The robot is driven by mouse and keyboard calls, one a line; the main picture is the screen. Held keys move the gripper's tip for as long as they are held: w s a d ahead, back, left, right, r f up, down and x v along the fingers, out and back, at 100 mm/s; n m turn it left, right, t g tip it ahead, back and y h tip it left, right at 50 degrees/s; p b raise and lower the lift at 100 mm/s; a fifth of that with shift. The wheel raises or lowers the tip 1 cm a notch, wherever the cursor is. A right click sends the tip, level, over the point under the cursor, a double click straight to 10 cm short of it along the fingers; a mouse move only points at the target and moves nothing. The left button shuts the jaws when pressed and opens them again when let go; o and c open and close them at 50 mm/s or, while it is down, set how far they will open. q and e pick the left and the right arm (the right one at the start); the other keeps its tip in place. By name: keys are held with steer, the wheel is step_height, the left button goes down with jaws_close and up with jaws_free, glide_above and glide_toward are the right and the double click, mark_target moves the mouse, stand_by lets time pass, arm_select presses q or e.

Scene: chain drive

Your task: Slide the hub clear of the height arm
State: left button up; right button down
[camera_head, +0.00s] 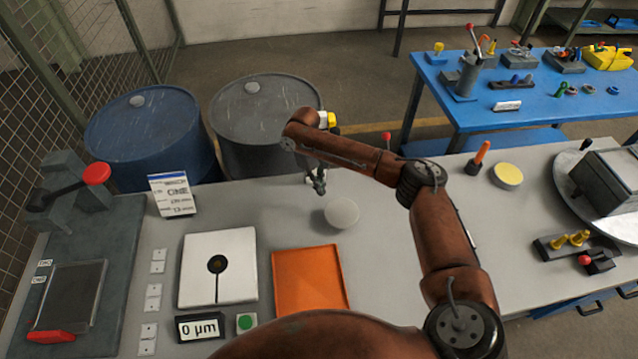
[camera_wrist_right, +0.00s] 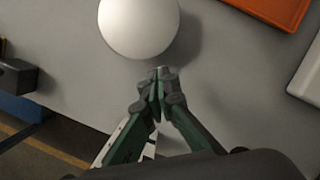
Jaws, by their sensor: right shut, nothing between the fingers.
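I cannot tell for sure which thing is the hub or the height arm. A pale round piece (camera_head: 341,213) sits on the grey bench, and it also shows large in the right wrist view (camera_wrist_right: 139,27). My right gripper (camera_head: 318,187) is shut and empty, just to the left of and behind this piece. In the right wrist view its fingertips (camera_wrist_right: 161,75) meet just below the round piece, seemingly apart from it. A pale strip (camera_wrist_right: 128,140) shows partly behind the fingers. My left gripper is not in view.
An orange mat (camera_head: 310,281), a white plate (camera_head: 218,268) with a dark round centre and a 0 µm display (camera_head: 199,328) lie at the front left. A sign card (camera_head: 172,195) stands behind. Two drums (camera_head: 150,130) stand beyond the bench.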

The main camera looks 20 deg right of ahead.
mark_target(331, 208)
steer(key=shift+x, duration=2.5)
steer(key=s+p, duration=0.1)
steer(key=p, duration=0.1)
steer(key=s+d+p, duration=0.1)
steer(key=p, duration=0.1)
steer(key=shift+s+d+r, duration=0.1)
steer(key=shift+s+r, duration=0.15)
steer(key=shift+s, duration=0.1)
steer(key=shift+s+d+f+p, duration=0.15)
steer(key=shift+s+p, duration=0.2)
steer(key=shift+p, duration=0.2)
steer(key=shift+f, duration=0.15)
steer(key=shift+s, duration=0.1)
